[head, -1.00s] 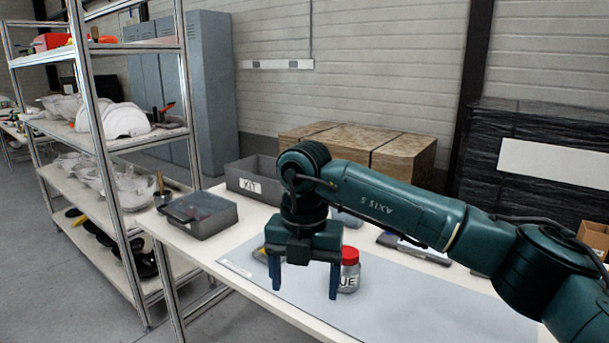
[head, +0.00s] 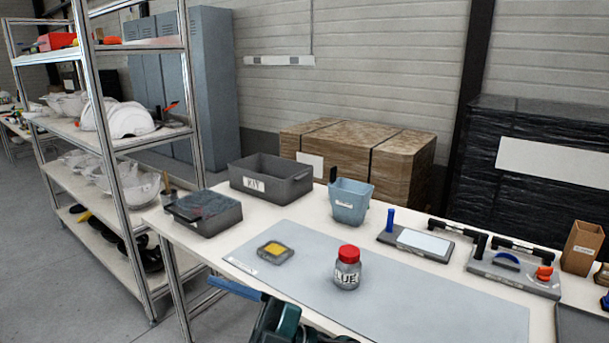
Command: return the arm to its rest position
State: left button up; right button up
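My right gripper (head: 236,289) shows only in part at the bottom edge, in front of the table's near edge. One blue finger points left. The other finger is not clearly seen, so its opening cannot be told. It is apart from everything on the table. My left gripper is not in view. A small yellow and grey item (head: 275,252) lies on the mat left of the jar.
Behind the mat on the table are a dark box (head: 203,213), a kit bin (head: 270,180), a light blue bin (head: 350,201), a tray with a blue-handled tool (head: 415,243) and a grey fixture (head: 513,272). A shelf rack (head: 150,285) with helmet shells stands at left.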

jog(key=w+d+f+m+t+h+p, duration=0.2)
jog(key=w+d+f+m+t+h, duration=0.1)
jog(key=d+f+m+t+h, duration=1.45)
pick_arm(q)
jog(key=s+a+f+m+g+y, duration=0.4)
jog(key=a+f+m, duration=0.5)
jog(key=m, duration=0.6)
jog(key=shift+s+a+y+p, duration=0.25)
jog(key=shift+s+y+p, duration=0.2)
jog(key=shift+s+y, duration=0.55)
pick_arm(e)
jog(key=s+d+f+m+g+h, duration=0.2)
jog(key=s+d+f+m+g, duration=0.5)
jog(key=s+f, duration=0.3)
jog(key=s+d, duration=0.1)
jog(key=s, duration=0.1)
jog(key=shift+s+d+f, duration=0.25)
jog(key=shift+s+d, duration=0.05)
jog(key=shift+s, duration=0.1)
